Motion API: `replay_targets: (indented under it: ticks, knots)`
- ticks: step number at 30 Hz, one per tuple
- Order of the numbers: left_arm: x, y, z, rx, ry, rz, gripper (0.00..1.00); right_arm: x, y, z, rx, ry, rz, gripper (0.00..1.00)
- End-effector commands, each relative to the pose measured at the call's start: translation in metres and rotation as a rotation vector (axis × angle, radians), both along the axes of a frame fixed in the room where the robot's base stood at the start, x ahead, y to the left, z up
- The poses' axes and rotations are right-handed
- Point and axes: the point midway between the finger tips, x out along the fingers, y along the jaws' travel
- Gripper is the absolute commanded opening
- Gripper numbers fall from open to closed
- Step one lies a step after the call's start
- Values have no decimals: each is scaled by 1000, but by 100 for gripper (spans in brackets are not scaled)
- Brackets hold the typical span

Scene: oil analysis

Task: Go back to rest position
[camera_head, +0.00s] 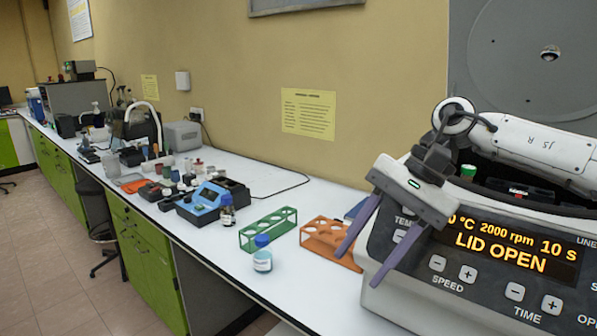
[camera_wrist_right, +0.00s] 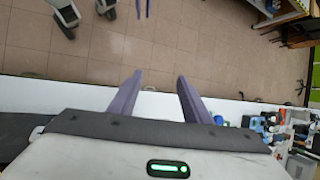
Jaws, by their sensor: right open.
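My right gripper (camera_head: 367,268) is in front of the centrifuge (camera_head: 470,250) in the head view. Its two purple fingers are apart, point down and hold nothing. In the right wrist view the fingers (camera_wrist_right: 158,82) are also spread, with white bench top and floor behind them. The centrifuge display reads "LID OPEN", 2000 rpm and 10 s. A green-capped tube (camera_head: 468,171) shows inside it, behind my right wrist. Small purple tips (camera_wrist_right: 143,8) at the top of the right wrist view look like my left gripper, mostly cut off.
An orange rack (camera_head: 318,233) stands just left of the right fingers, partly behind them. A blue device (camera_head: 203,207) and several lab items fill the bench behind. The bench's front edge runs along the floor.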

Motion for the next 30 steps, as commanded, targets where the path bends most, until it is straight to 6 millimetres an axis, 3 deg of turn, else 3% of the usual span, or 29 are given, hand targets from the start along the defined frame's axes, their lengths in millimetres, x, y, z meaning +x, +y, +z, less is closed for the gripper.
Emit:
replay_targets:
  ticks: [1,6,9,13,16,20,23,28,29,30]
  knots:
    - [-1,0,0,0,2,0,31,-12,35,-23,86,87,-27,44]
    - [-3,0,-2,0,7,0,31,-48,130,-55,366,404,-190,44]
    - [-4,0,-2,0,8,-1,31,-65,171,-59,517,631,-311,44]
    - [-4,0,-2,0,8,-1,31,-77,207,-57,693,963,-489,44]
    - [-4,0,-2,0,8,-1,31,-75,220,-55,812,1246,-637,44]
    - [-4,-1,-2,-1,8,-1,31,-62,218,-62,942,1638,-842,44]
    - [-4,-1,-2,-1,7,-1,31,-47,203,-81,1027,1952,-1005,44]
    - [-3,-1,-2,-1,7,-1,31,-29,157,-144,1154,2503,-1284,44]
    - [-3,-1,-2,-1,7,-1,31,-28,146,-160,-1168,-2586,1326,44]
    - [-3,-1,-2,-1,7,-1,31,-29,131,-181,-1092,-2474,1266,44]
